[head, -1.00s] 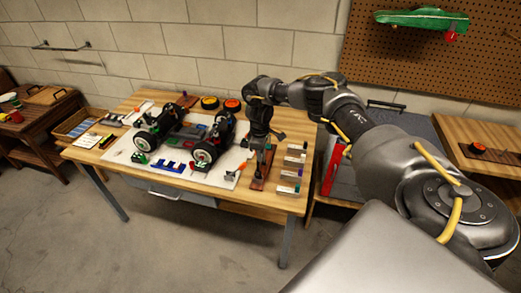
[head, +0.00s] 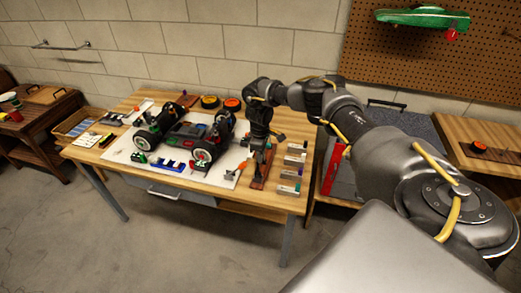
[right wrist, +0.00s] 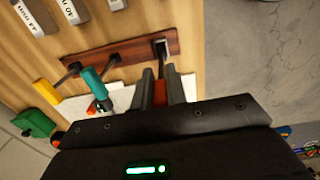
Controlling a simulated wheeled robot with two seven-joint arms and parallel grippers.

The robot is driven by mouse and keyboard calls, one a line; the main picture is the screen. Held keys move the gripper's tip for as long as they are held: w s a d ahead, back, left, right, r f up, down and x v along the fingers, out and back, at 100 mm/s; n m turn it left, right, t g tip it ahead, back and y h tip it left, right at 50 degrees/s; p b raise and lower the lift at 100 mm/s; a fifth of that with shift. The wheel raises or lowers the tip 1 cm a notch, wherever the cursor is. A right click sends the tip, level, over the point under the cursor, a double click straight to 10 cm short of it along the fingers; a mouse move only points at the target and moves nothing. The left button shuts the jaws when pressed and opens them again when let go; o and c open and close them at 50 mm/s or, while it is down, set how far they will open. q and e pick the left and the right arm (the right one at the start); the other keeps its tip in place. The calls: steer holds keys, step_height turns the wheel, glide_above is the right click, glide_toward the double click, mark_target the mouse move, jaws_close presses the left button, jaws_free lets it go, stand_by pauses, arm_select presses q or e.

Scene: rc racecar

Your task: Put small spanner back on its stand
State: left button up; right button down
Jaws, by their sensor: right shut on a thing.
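The brown wooden stand (head: 260,174) lies near the right end of the table. In the right wrist view the stand (right wrist: 125,53) carries several dark holders. My right gripper (head: 258,153) is over the stand; in the right wrist view its two fingers (right wrist: 161,84) are closed around a thin reddish piece (right wrist: 161,70), which seems to be the small spanner. Its far end reaches a metal holder at the stand's right end. Whether it is seated there I cannot tell. The fingers hide the rest. My left gripper is out of view.
A teal-handled tool (right wrist: 93,82) lies just left of the fingers. Labelled grey blocks (head: 293,160) stand right of the stand. The car chassis (head: 185,132) is on a white mat to the left. Bare floor lies in front of the table.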

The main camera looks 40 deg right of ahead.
steer(key=shift+f+b, duration=0.75)
steer(key=shift+f, duration=0.65)
steer(key=c, duration=1.3)
jaws_free()
steer(key=shift+r, duration=0.1)
steer(key=shift+r, duration=0.35)
step_height(320, 180, up, 5)
steer(key=shift+w+f+b, duration=0.1)
steer(key=shift+f+b, duration=0.1)
steer(key=shift+b, duration=0.45)
step_height(320, 180, up, 5)
steer(key=shift+a+r+p, duration=0.1)
steer(key=shift+r+p, duration=0.1)
steer(key=shift+p, duration=0.25)
